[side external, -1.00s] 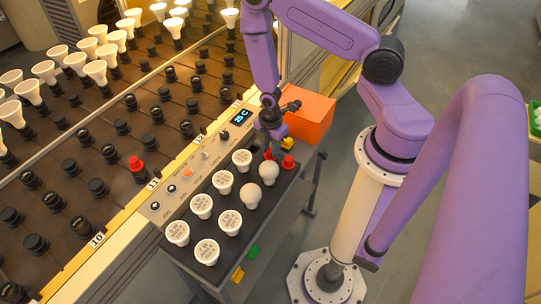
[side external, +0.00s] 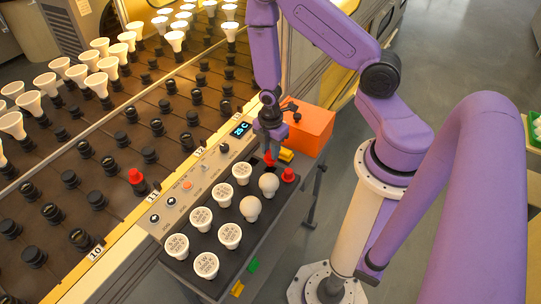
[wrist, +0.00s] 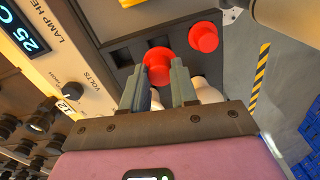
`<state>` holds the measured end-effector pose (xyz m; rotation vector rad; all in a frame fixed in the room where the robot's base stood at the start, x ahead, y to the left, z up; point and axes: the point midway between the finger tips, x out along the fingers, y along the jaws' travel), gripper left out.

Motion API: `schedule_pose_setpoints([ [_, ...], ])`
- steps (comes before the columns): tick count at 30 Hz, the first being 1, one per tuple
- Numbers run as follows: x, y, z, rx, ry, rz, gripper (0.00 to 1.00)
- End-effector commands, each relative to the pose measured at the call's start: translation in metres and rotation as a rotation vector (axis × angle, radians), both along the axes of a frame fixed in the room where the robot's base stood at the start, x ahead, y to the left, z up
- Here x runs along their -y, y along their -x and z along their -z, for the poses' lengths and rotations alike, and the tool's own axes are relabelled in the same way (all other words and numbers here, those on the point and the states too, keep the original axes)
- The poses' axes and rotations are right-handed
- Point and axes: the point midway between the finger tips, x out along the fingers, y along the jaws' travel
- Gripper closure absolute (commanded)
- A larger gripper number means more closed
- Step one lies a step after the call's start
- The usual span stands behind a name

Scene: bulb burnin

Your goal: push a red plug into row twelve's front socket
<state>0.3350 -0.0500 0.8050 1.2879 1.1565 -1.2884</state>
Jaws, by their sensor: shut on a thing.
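My gripper (side external: 268,148) is shut on a red plug (side external: 270,159) at the far end of the dark tray. In the wrist view the plug (wrist: 159,62) shows between the two finger tips (wrist: 161,78). I cannot tell if it is clear of its tray hole. A second red plug (side external: 288,175) stands beside it, also in the wrist view (wrist: 203,37). Row twelve's front socket (side external: 187,142) is black and has no bulb or plug, near the "12" label (side external: 199,152). Another red plug (side external: 136,177) sits in row eleven's front socket.
The tray (side external: 262,224) holds several white bulbs (side external: 201,219) near my gripper. A control panel (side external: 187,190) with knobs and a display runs between tray and rack. An orange box (side external: 312,130) stands behind the gripper. Lit bulbs (side external: 100,85) fill the rack's back rows.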

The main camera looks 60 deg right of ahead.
Motion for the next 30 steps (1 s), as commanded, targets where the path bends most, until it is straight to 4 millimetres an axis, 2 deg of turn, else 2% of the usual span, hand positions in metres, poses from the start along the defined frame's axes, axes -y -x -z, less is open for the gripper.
schedule_pose_setpoints([
  [3, 0.000, -0.001, -0.017, 0.003, -0.001, 0.001, 1.00],
  [9, 0.000, -0.001, -0.039, 0.003, -0.001, 0.000, 1.00],
  [14, 0.000, -0.002, -0.048, 0.002, 0.000, 0.001, 1.00],
  [17, -0.002, -0.010, -0.049, 0.003, -0.001, 0.000, 1.00],
  [20, -0.007, -0.030, -0.049, 0.004, 0.000, 0.000, 1.00],
  [30, -0.030, -0.132, -0.049, 0.006, 0.002, 0.000, 1.00],
])
